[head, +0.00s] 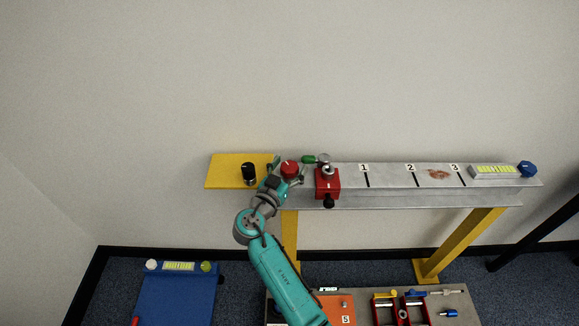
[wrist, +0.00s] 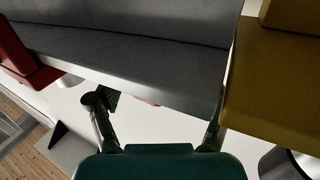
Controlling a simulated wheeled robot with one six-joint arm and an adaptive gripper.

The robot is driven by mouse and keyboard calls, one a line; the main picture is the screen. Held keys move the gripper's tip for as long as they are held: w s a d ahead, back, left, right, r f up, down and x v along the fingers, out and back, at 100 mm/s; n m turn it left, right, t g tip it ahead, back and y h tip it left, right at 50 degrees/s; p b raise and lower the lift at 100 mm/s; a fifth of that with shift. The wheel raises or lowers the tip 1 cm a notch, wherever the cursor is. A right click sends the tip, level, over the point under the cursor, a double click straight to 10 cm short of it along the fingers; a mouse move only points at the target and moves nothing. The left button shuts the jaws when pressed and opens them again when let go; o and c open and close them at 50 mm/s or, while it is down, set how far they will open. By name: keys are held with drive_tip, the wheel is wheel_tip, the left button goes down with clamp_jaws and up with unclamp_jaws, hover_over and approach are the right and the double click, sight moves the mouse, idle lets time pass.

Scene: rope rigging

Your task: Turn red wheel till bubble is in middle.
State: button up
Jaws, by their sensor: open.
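A red round wheel (head: 289,168) sits at the left end of the grey beam (head: 390,175), beside the yellow plate (head: 214,172). My gripper (head: 287,173) is at this wheel, with its fingers apart on either side of it in the picture. I cannot tell whether they touch it. In the wrist view my gripper (wrist: 155,118) is open below the beam's edge, and only a sliver of red (wrist: 148,102) shows between the fingers. A level vial (head: 493,170) lies on the beam's right end. Its bubble is too small to place.
A red clamp block (head: 327,184) with a black knob stands just right of my gripper. A green handle (head: 310,159) lies close behind. A black knob (head: 249,173) is on the yellow plate. A blue knob (head: 527,168) is beside the vial. A blue panel (head: 178,295) with another vial is lower left.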

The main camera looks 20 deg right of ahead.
drive_tip(key=v, duration=1.2)
drive_tip(key=s+d+f+n+y, duration=0.3)
drive_tip(key=s+f, duration=0.2)
drive_tip(key=f, duration=0.2)
drive_tip(key=s+d+f+n+y, duration=0.3)
drive_tip(key=s+f, duration=0.1)
drive_tip(key=f, duration=0.2)
drive_tip(key=s+d+f+n+y, duration=0.1)
drive_tip(key=s+f+n+y, duration=0.15)
drive_tip(key=s, duration=0.45)
drive_tip(key=s+d+f+n+y, duration=0.1)
drive_tip(key=s+f+y, duration=0.15)
drive_tip(key=s, duration=0.45)
drive_tip(key=s+r+y, duration=0.1)
drive_tip(key=s+r, duration=0.1)
drive_tip(key=s, duration=0.5)
drive_tip(key=s+r+y, duration=0.1)
drive_tip(key=s+r, duration=0.2)
drive_tip(key=s, duration=0.3)
drive_tip(key=s+r+t, duration=0.1)
drive_tip(key=s+r, duration=0.8)
drive_tip(key=r, duration=0.3)
drive_tip(key=shift+s+r+m+t, duration=0.2)
drive_tip(key=shift+r+m+t, duration=0.05)
drive_tip(key=shift+m+t, duration=0.15)
